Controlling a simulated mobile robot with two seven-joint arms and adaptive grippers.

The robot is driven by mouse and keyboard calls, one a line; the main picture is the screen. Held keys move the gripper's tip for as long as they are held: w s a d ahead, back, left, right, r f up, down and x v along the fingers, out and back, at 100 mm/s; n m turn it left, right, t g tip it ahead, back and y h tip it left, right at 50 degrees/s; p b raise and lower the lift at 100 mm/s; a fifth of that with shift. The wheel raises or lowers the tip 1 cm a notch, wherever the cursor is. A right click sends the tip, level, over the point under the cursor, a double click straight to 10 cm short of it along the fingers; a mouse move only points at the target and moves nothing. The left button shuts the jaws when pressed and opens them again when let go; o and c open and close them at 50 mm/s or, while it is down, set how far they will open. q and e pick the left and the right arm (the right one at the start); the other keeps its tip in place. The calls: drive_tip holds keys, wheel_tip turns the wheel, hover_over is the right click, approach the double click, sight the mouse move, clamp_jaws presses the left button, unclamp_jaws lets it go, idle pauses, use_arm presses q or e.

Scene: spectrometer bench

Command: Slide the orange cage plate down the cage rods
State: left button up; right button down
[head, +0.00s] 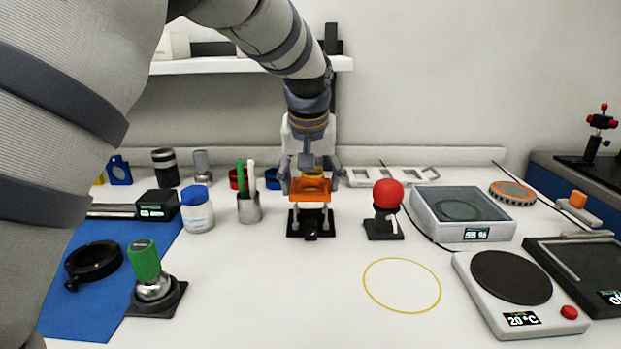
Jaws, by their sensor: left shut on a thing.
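The orange cage plate (310,189) is at the middle of the bench, held level above a black base (298,228). Pale cage rods (325,217) show between the plate and the base, under the plate. My left gripper (311,186) comes down from above and is shut on the orange plate, with a finger at each side of it. The rods' upper ends are hidden behind the gripper and plate. My right gripper is not in view.
A red-knobbed stand (387,195) is close on the right, and a pen cup (248,208) is close on the left. A green-handled tool (147,265) stands front left. A hotplate (510,280) is front right. Bench in front of the base is clear, marked by a yellow ring (402,311).

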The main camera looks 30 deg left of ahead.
sight(310, 196)
use_arm(q)
drive_tip(key=shift+f, duration=1.3)
drive_tip(key=shift+f, duration=0.4)
drive_tip(key=shift+f, duration=0.75)
drive_tip(key=shift+f, duration=0.1)
drive_tip(key=o, duration=1.3)
drive_tip(key=v, duration=1.2)
